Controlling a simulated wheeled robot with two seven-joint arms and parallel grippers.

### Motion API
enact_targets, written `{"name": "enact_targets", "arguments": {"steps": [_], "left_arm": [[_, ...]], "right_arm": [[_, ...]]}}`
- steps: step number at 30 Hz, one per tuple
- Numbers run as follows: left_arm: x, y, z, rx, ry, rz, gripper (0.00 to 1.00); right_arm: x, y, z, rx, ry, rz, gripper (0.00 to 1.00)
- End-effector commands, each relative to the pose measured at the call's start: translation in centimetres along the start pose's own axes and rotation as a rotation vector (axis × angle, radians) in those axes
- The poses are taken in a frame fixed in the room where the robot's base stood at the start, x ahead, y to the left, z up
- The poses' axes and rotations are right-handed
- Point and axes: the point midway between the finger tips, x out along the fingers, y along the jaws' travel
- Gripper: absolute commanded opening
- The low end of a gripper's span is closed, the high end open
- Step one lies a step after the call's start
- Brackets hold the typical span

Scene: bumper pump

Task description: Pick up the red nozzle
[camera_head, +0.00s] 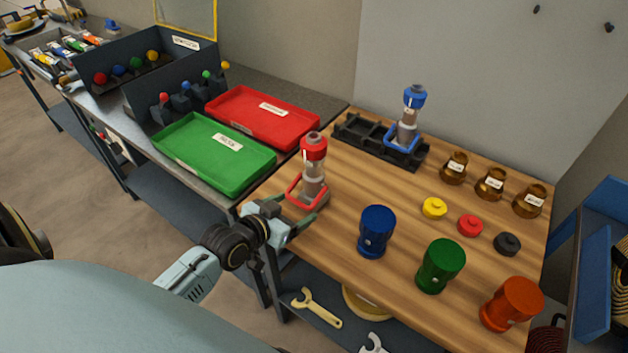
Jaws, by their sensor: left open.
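My left gripper (298,207) is open at the table's left front edge. Its fingers are at the foot of an upright pump with a red cap (314,147), a clear body and a red base frame (294,190); I cannot tell whether they touch it. Several small pieces with coloured round tips stand in the grey bin at the left, one of them red (163,98). Another red ball-tipped piece (100,78) is in the bin behind. I cannot tell which red piece is the nozzle. My right gripper is not in view.
A green tray (205,168) and a red tray (290,122) lie left of the wooden table. A blue pump (412,105) stands in a black rack (362,142). Blue (376,230), green (440,265) and orange (511,303) cups stand along the front; brass pieces and small caps stand behind.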

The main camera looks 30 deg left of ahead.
Motion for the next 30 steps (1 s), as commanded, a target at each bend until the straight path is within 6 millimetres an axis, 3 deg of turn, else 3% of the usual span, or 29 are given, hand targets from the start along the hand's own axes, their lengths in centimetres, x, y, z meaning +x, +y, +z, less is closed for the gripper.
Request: {"name": "enact_targets", "arguments": {"steps": [8,15,25,30], "left_arm": [[2.2,0.1,0.0,0.0,0.001,0.001,0.78],[5.7,0.1,0.0,0.0,0.001,0.0,0.78],[6.5,0.1,0.0,0.0,-0.001,0.001,0.78],[6.5,0.1,0.0,0.0,0.0,0.001,0.59]], "right_arm": [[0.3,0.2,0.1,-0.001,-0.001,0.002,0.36],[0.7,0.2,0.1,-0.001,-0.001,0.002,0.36],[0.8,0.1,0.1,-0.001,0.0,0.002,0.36],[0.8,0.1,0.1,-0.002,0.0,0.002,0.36]]}}
